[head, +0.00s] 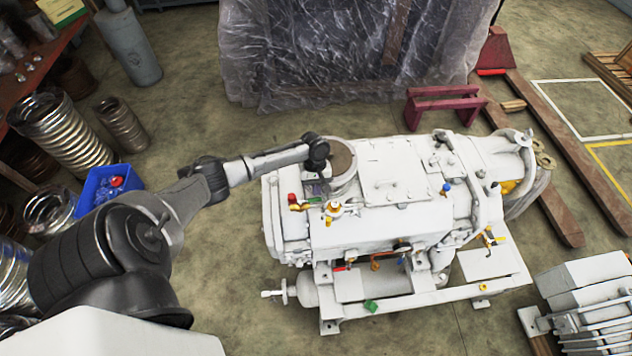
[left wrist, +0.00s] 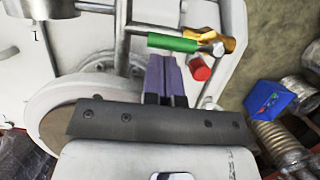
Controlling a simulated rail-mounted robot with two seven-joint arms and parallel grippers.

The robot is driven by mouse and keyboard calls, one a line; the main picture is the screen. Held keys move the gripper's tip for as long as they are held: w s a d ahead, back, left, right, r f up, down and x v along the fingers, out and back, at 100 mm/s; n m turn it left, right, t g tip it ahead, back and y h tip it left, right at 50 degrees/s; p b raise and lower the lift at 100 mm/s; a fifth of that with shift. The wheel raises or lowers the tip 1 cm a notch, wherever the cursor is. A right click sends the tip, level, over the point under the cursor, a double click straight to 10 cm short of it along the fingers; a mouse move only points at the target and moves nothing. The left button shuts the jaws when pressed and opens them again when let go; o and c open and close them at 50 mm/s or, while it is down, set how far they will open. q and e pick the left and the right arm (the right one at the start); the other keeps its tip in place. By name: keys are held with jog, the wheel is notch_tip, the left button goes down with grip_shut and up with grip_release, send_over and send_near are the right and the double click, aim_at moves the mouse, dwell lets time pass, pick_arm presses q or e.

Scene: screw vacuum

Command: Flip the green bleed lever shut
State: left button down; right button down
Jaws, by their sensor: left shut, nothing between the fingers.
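The green bleed lever (left wrist: 172,44) lies across the upper middle of the left wrist view, beside a brass valve body (left wrist: 224,42). In the head view the lever (head: 313,200) is a small green spot at the near-left end of the white pump. My left gripper (left wrist: 160,62) has its two purple fingers together with nothing between them. Its tips appear just short of the lever; I cannot tell whether they touch it. In the head view the left gripper (head: 316,188) is small and partly hidden by its wrist. My right gripper is in neither view.
A red knob (left wrist: 199,68) is close to the right of the fingers. A round flanged port (head: 343,160) rises beside the gripper. The white pump (head: 390,232) fills the middle. A blue bin (head: 94,192) and metal hoses (head: 68,130) stand at left.

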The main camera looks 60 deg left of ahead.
pick_arm(q)
jog(key=shift+f, duration=0.1)
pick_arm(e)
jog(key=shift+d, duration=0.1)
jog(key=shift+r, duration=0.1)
pick_arm(q)
jog(key=shift+d+m+p, duration=0.25)
jog(key=shift+m+p, duration=0.1)
jog(key=shift+m, duration=0.05)
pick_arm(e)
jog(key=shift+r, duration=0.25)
